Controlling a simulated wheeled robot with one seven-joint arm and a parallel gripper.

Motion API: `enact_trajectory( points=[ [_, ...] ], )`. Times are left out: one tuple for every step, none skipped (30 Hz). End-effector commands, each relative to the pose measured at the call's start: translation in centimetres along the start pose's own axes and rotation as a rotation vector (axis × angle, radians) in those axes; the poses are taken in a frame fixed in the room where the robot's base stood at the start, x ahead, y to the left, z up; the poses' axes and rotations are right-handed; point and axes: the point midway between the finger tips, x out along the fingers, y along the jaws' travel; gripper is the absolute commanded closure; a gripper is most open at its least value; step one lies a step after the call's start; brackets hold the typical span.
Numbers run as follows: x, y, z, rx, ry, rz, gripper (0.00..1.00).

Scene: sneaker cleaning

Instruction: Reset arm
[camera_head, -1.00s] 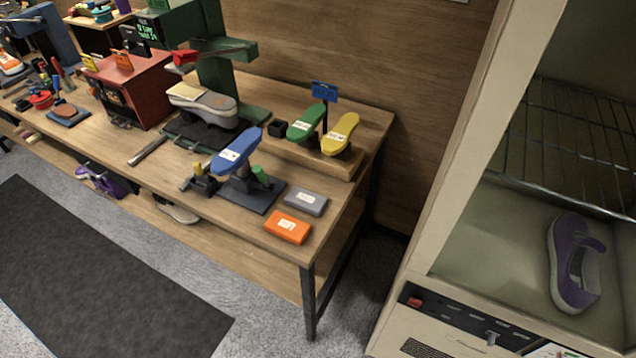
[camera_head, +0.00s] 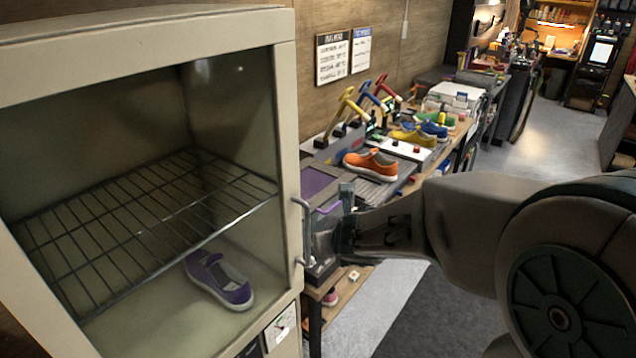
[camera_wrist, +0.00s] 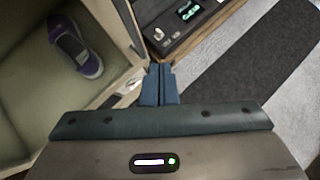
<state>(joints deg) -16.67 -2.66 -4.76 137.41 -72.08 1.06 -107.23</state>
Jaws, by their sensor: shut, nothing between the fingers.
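My arm reaches in from the right in the head view. My gripper (camera_head: 347,196) is at the right side of the beige cabinet (camera_head: 150,28), beside its door handle (camera_head: 304,232). In the wrist view, my gripper's two blue fingers (camera_wrist: 158,84) are together and hold nothing. I cannot tell whether they touch the handle. A purple shoe (camera_head: 218,280) lies on the cabinet floor under a wire rack (camera_head: 140,220). The shoe also shows in the wrist view (camera_wrist: 76,46), at the upper left.
Beyond the cabinet, a workbench holds an orange shoe (camera_head: 371,164), a yellow shoe (camera_head: 412,137) and several tools. A dark mat (camera_head: 428,318) lies on the grey floor. The floor further back (camera_head: 530,140) looks clear.

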Motion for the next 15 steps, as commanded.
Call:
enact_trajectory(
  points=[
    [-0.1,-0.2,0.0,0.018,-0.001,-0.005,1.0],
    [-0.1,-0.4,-0.1,0.041,-0.003,-0.012,1.0],
    [-0.3,-0.8,-0.1,0.088,-0.005,-0.026,1.0],
    [-0.5,-1.2,-0.2,0.14,-0.008,-0.04,1.0],
    [-0.7,-1.7,-0.2,0.202,-0.013,-0.056,1.0],
    [-1.1,-2.4,-0.4,0.305,-0.02,-0.083,1.0],
    [-1.5,-3.1,-0.6,0.396,-0.026,-0.106,1.0],
    [-1.9,-3.8,-0.8,0.495,-0.033,-0.129,1.0],
    [-2.6,-4.7,-1.2,0.639,-0.045,-0.162,1.0],
    [-3.1,-5.3,-1.6,0.75,-0.053,-0.187,1.0],
    [-3.6,-6.0,-2.1,0.86,-0.062,-0.21,1.0],
    [-4.3,-6.7,-2.7,1.008,-0.074,-0.241,1.0],
    [-4.8,-7.2,-3.3,1.117,-0.082,-0.263,1.0],
    [-5.3,-7.7,-3.9,1.228,-0.092,-0.285,1.0],
    [-6.0,-8.2,-4.7,1.373,-0.104,-0.313,1.0]
  ],
)
